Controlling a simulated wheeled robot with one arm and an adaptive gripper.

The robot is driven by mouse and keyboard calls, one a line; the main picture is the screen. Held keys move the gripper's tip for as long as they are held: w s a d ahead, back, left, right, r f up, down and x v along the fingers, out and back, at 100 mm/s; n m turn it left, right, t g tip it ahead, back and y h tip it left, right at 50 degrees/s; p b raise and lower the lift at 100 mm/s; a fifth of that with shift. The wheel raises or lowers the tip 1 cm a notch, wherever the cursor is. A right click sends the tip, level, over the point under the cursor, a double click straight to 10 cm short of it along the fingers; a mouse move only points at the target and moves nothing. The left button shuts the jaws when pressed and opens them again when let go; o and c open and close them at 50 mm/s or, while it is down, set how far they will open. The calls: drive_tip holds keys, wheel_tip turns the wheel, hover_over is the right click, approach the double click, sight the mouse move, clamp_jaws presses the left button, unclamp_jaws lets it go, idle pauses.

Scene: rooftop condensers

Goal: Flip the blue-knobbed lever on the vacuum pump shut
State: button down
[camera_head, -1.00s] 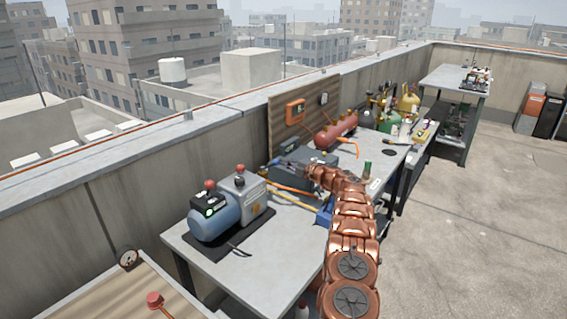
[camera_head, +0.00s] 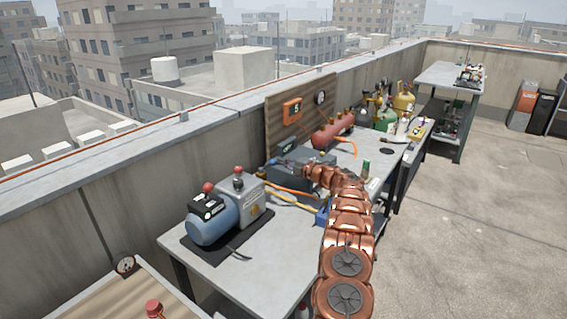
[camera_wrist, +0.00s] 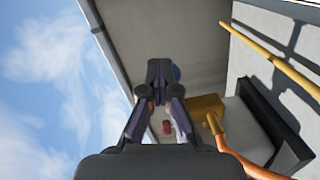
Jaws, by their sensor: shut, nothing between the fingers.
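The vacuum pump (camera_head: 212,222) has a blue motor and a grey body with red-topped fittings. It stands on a black mat on the grey bench in the head view. My gripper (camera_wrist: 160,66) is shut and empty in the wrist view, its fingertips together. The lever's shaft and position cannot be made out. In the head view my copper arm reaches over the bench, its end behind and right of the pump; the fingers are too small to read there.
A dark grey box (camera_head: 290,181) and a yellow hose (camera_head: 297,203) are right of the pump; the hose also crosses the wrist view (camera_wrist: 270,55). An orange hose (camera_wrist: 230,150) runs close by. A red tank (camera_head: 330,133) stands farther back. The concrete parapet runs behind the bench.

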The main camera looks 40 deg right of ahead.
drive_tip(key=shift+w+a+y, duration=0.3)
drive_tip(key=shift+w+a, duration=0.05)
drive_tip(key=shift+a, duration=0.15)
drive_tip(key=s+d, duration=0.3)
drive_tip(key=s, duration=0.9)
drive_tip(key=shift+s+r, duration=0.25)
idle(0.4)
